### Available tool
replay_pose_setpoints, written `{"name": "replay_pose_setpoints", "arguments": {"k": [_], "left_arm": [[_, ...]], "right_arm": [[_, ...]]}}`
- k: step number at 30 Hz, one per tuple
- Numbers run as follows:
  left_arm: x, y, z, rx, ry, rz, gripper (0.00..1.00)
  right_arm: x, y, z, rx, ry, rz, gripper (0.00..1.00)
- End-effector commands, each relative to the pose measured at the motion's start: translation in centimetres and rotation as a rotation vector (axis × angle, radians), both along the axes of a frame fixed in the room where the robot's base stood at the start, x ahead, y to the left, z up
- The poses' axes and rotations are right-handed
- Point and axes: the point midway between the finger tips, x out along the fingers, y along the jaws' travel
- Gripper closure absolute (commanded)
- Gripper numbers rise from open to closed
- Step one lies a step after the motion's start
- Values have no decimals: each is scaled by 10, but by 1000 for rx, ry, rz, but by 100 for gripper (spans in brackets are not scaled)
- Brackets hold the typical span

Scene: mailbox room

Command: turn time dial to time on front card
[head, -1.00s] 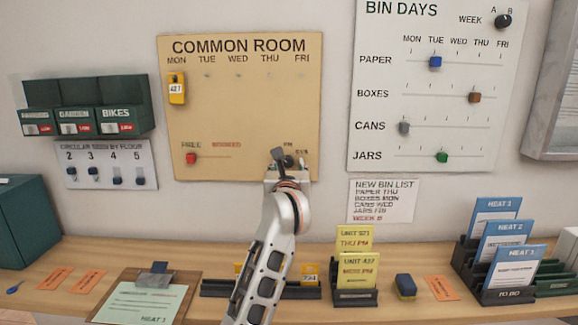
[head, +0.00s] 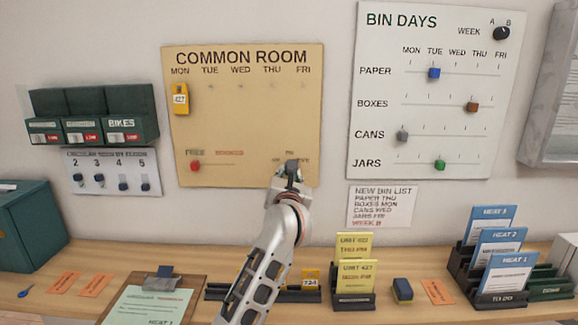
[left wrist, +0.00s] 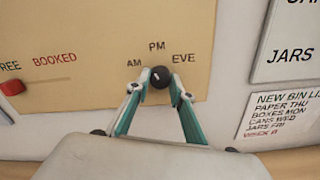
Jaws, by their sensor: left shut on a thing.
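The time dial (left wrist: 160,78) is a small black round knob low on the tan Common Room board (head: 245,125), with AM to its left, PM above and EVE to its right. A small pale mark shows on its face; its exact direction is hard to tell. My left gripper (left wrist: 159,76) is shut on the dial, with one fingertip on each side. In the head view my left gripper (head: 289,170) covers the dial. The front card (head: 356,277) is yellow, stands in a dark holder, and reads UNIT 427 with a blurred line ending in PM. My right gripper is not in view.
A red slider (head: 196,166) marked Free/Booked sits left on the board. A yellow 427 tag (head: 181,99) hangs under MON. The Bin Days board (head: 375,150) and a paper list (head: 381,206) are to the right. A dark rack (head: 222,292) stands below on the wooden counter.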

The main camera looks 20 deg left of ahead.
Motion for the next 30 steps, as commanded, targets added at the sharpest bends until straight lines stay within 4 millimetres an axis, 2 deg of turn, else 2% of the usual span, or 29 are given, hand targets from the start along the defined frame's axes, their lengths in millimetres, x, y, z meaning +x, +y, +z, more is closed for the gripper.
{"name": "replay_pose_setpoints", "arguments": {"k": [1,6,13,21,30], "left_arm": [[0,1,5,41,13,2,99],[0,1,4,177,53,2,99],[0,1,1,328,94,1,99],[0,1,1,432,123,2,99],[0,2,1,461,132,2,99]], "right_arm": [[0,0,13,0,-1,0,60],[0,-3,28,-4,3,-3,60],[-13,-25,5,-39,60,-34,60],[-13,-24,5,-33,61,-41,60],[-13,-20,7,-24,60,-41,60]]}}
